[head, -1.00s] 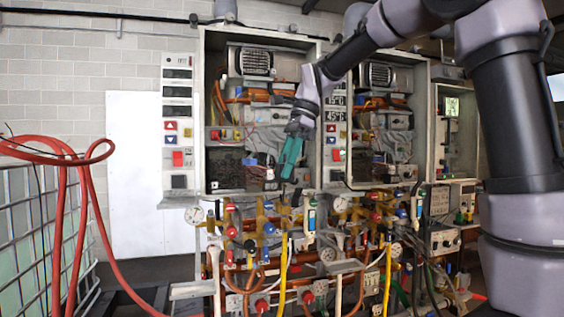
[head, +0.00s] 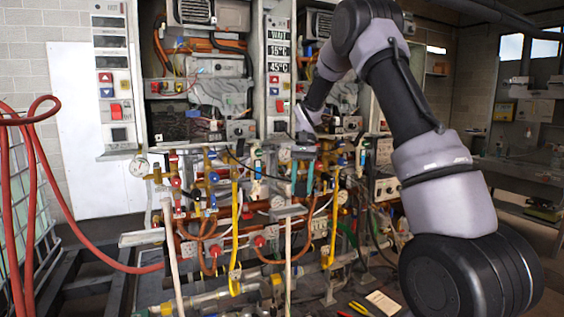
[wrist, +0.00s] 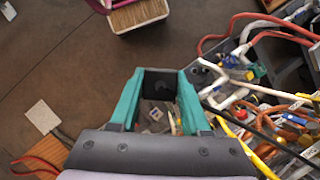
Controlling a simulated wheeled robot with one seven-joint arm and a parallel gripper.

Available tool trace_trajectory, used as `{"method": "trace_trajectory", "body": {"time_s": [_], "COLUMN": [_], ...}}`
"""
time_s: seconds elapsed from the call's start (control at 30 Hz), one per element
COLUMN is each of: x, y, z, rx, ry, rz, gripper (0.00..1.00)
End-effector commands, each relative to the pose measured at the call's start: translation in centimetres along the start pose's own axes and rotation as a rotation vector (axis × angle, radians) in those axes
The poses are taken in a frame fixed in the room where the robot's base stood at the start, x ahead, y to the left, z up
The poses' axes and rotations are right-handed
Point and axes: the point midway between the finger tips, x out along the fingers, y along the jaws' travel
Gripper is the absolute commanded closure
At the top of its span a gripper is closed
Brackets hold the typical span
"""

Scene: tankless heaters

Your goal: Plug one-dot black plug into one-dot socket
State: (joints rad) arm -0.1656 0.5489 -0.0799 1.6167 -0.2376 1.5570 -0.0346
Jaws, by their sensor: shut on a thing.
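My gripper (head: 303,178), with teal fingers, points down in front of the pipework below the heater cabinets in the head view. In the wrist view my gripper (wrist: 160,78) is shut on a dark block (wrist: 158,88), which fills the space between its fingertips and looks like the black plug. A round mark shows on the block's face, but I cannot tell whether it is the one dot. I cannot pick out the one-dot socket in either view.
Pipes, gauges and a yellow hose (head: 235,220) crowd around my gripper. Coloured cables (wrist: 275,35) lie right of the fingers in the wrist view. A notepad (head: 383,302) lies at the front. A red hose (head: 75,225) loops at the left. Bare brown floor (wrist: 60,70) lies left of the fingers.

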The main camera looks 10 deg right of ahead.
Motion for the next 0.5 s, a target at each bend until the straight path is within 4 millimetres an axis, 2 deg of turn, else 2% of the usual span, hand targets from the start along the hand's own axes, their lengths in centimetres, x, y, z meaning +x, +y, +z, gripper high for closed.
{"method": "trace_trajectory", "body": {"time_s": [0.03, 0.2, 0.33, 0.5], "x": [1.4, 5.0, 7.0, 8.4], "y": [1.2, 4.6, 6.7, 8.1], "z": [-1.5, -5.4, -7.3, -8.6], "rx": [-0.044, -0.213, -0.312, -0.385], "ry": [-0.006, -0.013, -0.020, -0.026], "rz": [0.022, 0.086, 0.123, 0.147], "gripper": [1.00, 1.00, 1.00, 1.00]}}
